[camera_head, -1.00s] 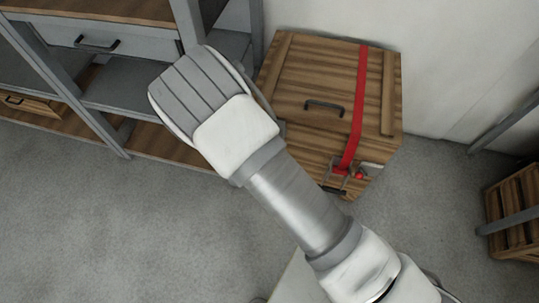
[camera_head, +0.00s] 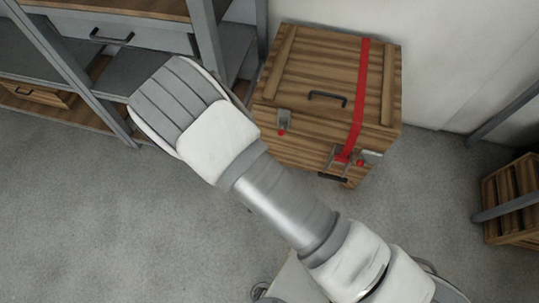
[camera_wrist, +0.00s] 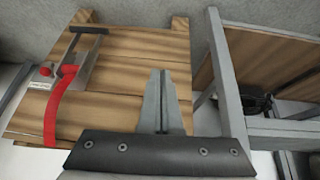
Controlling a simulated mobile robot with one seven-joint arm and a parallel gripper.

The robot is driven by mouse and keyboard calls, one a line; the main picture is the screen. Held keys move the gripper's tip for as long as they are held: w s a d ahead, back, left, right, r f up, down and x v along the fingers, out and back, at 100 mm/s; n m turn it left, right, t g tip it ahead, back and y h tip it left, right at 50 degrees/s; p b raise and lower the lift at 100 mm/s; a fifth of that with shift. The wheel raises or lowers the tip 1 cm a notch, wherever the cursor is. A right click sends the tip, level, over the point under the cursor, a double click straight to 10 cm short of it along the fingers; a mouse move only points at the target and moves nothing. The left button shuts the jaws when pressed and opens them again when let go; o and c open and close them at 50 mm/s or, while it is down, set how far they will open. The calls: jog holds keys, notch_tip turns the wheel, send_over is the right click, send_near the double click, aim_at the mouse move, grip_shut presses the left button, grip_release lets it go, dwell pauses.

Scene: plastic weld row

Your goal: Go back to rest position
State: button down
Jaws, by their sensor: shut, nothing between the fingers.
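My gripper (camera_wrist: 161,105) shows in the wrist view, its two fingers together and nothing between them. In the head view my arm reaches up and left across the picture, and its links hide the gripper. The wooden crate (camera_head: 290,75) with a red strap (camera_head: 359,95) stands beyond my arm, against the wall. In the wrist view the crate (camera_wrist: 110,100) lies behind the fingers, with the red strap at its left. I cannot tell whether the fingertips touch the crate.
A grey metal shelf with wooden boards (camera_head: 125,45) stands at the upper left, close to my arm. Another wooden crate (camera_head: 512,195) sits at the right edge. The grey floor (camera_head: 90,215) at the lower left is clear.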

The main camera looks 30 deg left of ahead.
jog(key=shift+s+d, duration=0.1)
jog(key=shift+s, duration=0.4)
